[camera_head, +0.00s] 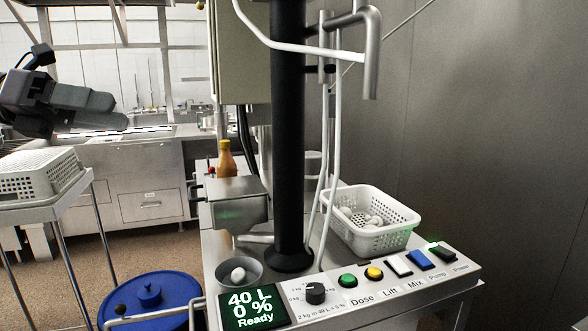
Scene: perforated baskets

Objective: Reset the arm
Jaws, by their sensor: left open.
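My left gripper (105,111) is at the upper left of the head view, its arm coming in from the left edge. It is in the air above and to the right of a white perforated basket (40,178), apart from it. Its fingers are open, and no object shows in it. My right gripper is not in this view.
A second perforated basket (372,238) holds several white round items on the metal machine top. A grey bowl (240,281) with one white item stands by the display (250,310). A dark column (288,130) rises mid-view. A blue lidded pot (152,298) sits low left.

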